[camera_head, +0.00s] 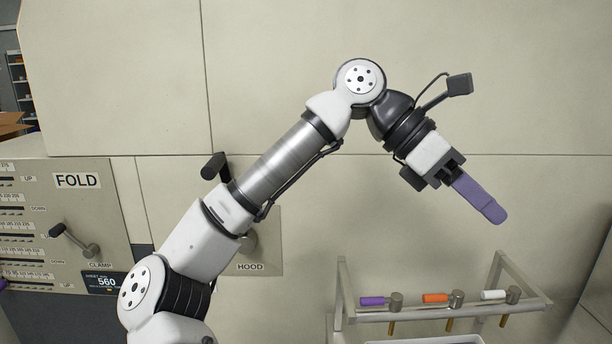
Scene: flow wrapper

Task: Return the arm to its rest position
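My arm rises from the lower left, bends at its upper joint and points down to the right. My gripper (492,212) is in mid-air in front of the pale machine wall, above the tool rack. A flat, round-ended purple piece extends from its dark mount. It looks like a finger seen from the side, and any second finger is hidden behind it. I cannot tell whether the gripper is open or shut. I see no separate object at its tip.
A rack (343,302) at the lower right holds tools with purple (372,301), orange (436,298) and white (493,295) handles. A FOLD panel (78,205) with a lever is at the left. A HOOD plate (268,252) is partly behind my arm. The space around my gripper looks clear.

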